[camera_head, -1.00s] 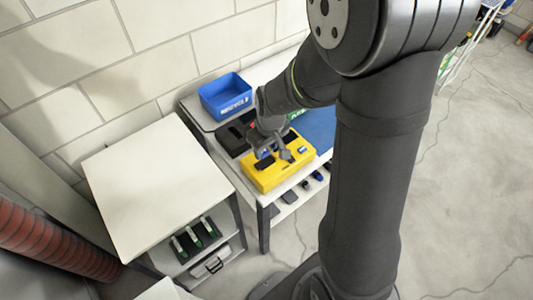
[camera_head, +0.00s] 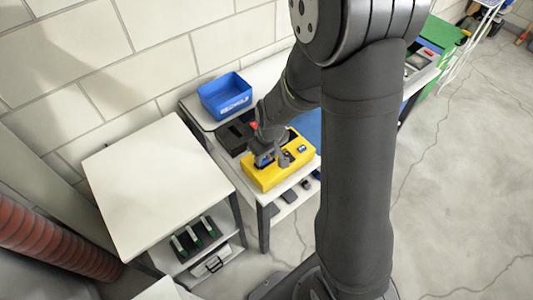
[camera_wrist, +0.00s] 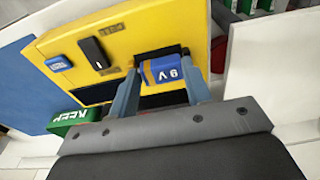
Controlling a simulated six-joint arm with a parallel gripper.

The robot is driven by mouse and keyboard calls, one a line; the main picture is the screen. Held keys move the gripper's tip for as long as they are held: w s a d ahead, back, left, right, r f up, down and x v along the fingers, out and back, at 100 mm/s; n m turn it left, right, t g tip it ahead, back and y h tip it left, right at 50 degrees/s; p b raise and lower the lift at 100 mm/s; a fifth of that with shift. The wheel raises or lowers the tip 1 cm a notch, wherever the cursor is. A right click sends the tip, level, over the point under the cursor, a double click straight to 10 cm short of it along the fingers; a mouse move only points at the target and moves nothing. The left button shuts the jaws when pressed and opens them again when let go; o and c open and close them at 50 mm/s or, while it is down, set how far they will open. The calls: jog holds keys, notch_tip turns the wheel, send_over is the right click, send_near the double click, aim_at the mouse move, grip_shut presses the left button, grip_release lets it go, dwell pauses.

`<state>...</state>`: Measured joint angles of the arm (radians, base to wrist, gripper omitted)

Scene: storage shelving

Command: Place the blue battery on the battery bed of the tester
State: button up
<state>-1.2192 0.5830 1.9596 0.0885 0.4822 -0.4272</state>
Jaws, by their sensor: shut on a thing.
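The yellow tester (camera_head: 280,180) stands on the white table, and in the wrist view its yellow face (camera_wrist: 125,22) fills the upper middle. The blue battery (camera_wrist: 160,70), marked "9 V", is between the two fingers of my gripper (camera_wrist: 162,78), which is shut on it. The battery is over a dark recess in the tester, the battery bed (camera_wrist: 168,50). I cannot tell whether it touches the bed. In the head view my gripper (camera_head: 270,154) is at the tester's left part and mostly hides the battery.
A blue bin (camera_head: 225,96) and a dark box (camera_head: 234,137) stand behind the tester. A green object (camera_wrist: 85,119) marked "KEEP" is near the tester. A white cabinet (camera_head: 150,165) stands left with a clear top. Small dark items lie on the shelf below the tester.

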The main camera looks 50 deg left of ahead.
jog(key=o, duration=1)
jog(key=shift+d+f, duration=0.2)
jog(key=shift+f, duration=0.15)
jog(key=shift+c, duration=0.2)
jog(key=shift+a+r, duration=0.1)
jog(key=shift+r, duration=0.15)
jog(key=shift+o, duration=0.4)
notch_tip(320, 180, up, 13)
jog(key=d, duration=0.1)
jog(key=shift+d+f, duration=0.15)
jog(key=shift+f, duration=0.1)
jog(key=f, duration=0.3)
jog(key=a+f, duration=0.1)
jog(key=f, duration=0.7)
jog(key=shift+a, duration=0.2)
jog(key=shift+f, duration=0.9)
jog(key=shift+r, duration=0.1)
